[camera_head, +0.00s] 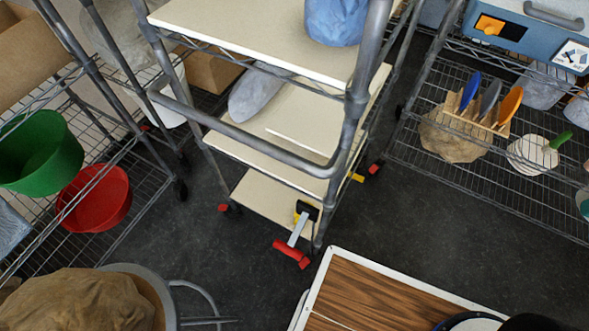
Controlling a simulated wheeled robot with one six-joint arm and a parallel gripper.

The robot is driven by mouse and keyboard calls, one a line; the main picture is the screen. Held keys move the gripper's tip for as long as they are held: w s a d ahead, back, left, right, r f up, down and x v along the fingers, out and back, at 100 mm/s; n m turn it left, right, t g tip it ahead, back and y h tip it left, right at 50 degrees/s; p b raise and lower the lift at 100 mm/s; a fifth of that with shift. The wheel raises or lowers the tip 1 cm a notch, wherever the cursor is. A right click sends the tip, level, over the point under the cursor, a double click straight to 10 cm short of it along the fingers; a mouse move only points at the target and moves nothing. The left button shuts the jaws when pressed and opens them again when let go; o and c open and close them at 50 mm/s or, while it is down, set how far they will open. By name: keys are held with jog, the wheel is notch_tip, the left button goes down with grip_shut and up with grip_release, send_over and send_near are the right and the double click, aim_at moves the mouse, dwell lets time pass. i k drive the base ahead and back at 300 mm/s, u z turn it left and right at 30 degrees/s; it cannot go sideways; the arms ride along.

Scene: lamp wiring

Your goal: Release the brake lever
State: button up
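A grey-framed cart (297,168) with cream shelves stands in the middle of the view. At its near lower corner is what looks like the brake lever: a pale metal bar (298,229) that ends in a red crosspiece (291,254). My gripper is not in view.
Wire racks stand left and right, holding a green bucket (40,153), a red bucket (95,198) and a blue appliance (530,32). A wood-topped table (370,297) and a stool (150,285) with a brown bag are in front. Dark floor (420,225) is clear right of the cart.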

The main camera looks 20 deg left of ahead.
aim_at(288, 248)
jog(key=k, duration=0.5)
jog(key=u, duration=0.5)
jog(key=i, duration=0.4)
jog(key=u, duration=1.65)
jog(key=k, duration=1.4)
jog(key=z, duration=0.5)
